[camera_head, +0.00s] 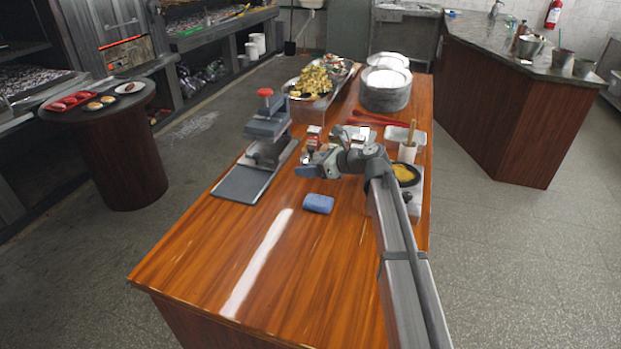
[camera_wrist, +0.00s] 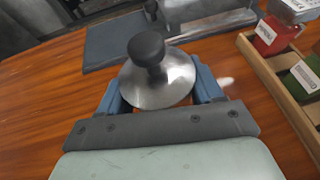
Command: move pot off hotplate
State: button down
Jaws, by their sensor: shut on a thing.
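My gripper (camera_head: 308,170) is over the middle of the wooden table. In the wrist view, its two blue fingers (camera_wrist: 160,88) are shut on a round silver lid-like piece with a black knob (camera_wrist: 148,50). I cannot tell whether it clears the table; it is not distinct in the head view. A dark round pan or pot (camera_head: 406,174) with yellow food stands at the table's right edge, right of my gripper and apart from it. A light grey unit (camera_head: 416,205) shows beneath it, perhaps the hotplate, partly hidden by my arm.
A blue sponge (camera_head: 318,203) lies below my gripper in the picture. A red-knobbed press (camera_head: 266,118) with a grey slab (camera_head: 240,186) is on the left. A wooden spice tray (camera_wrist: 268,78) is close on the right. Stacked plates (camera_head: 386,92) stand behind. The front tabletop is clear.

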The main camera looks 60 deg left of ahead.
aim_at(310, 185)
jog(key=shift+f, duration=2.1)
jog(key=shift+f, duration=0.1)
jog(key=shift+c, duration=2.3)
grip_release()
jog(key=shift+w+d, duration=0.1)
jog(key=v, duration=1.1)
jog(key=shift+d, duration=0.1)
jog(key=o, duration=0.4)
jog(key=shift+w+d+r, duration=0.2)
jog(key=shift+w, duration=0.05)
jog(key=shift+c, duration=0.2)
